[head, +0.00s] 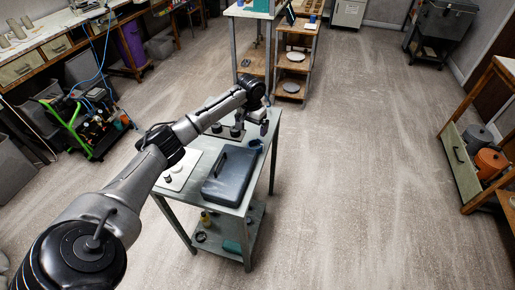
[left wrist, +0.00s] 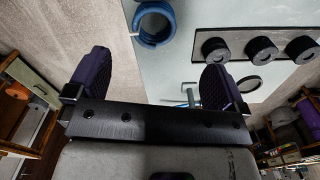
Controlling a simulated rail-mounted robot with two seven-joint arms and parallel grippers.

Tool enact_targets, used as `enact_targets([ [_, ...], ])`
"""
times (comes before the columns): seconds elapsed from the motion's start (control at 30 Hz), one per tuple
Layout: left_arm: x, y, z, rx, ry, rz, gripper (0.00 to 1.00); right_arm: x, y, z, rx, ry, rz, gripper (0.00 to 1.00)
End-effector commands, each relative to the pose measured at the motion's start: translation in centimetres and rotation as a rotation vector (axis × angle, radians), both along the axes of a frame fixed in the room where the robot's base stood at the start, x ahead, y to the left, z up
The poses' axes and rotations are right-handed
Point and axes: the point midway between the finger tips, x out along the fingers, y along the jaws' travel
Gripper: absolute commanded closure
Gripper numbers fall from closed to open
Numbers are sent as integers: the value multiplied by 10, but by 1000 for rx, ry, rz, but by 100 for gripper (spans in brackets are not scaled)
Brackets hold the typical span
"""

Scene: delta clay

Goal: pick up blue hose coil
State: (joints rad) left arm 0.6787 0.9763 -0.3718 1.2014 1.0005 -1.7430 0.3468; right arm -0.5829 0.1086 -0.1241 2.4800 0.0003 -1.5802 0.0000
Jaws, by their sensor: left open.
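The blue hose coil (left wrist: 153,22) is a bright blue ring at the top of the left wrist view, lying on the pale table top. In the head view the coil (head: 256,144) is a small blue shape near the table's right edge, just below my left gripper (head: 264,122). In the left wrist view my left gripper (left wrist: 156,68) is open, with its two dark purple fingers apart and nothing between them. The coil is beyond the fingertips, apart from them. My right gripper is not in view.
A dark grey case (head: 229,176) lies on the table beside the coil. Several black round pieces (left wrist: 261,50) stand on a plate near the coil. Shelves (head: 296,62) stand behind the table.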

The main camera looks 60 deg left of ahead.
Motion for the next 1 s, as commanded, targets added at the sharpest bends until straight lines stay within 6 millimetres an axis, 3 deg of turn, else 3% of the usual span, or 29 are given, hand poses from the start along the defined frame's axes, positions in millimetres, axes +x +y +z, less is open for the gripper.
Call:
enact_targets([
  [0.03,0,-1,-12,-1,2,-1,1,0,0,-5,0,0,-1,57],
  [0.2,0,-1,-37,0,1,-2,1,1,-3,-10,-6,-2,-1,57],
  [0.63,1,-1,-58,1,-2,-3,1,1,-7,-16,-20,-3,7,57],
  [1.0,4,-1,-102,2,-1,-4,1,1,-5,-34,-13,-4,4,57],
])
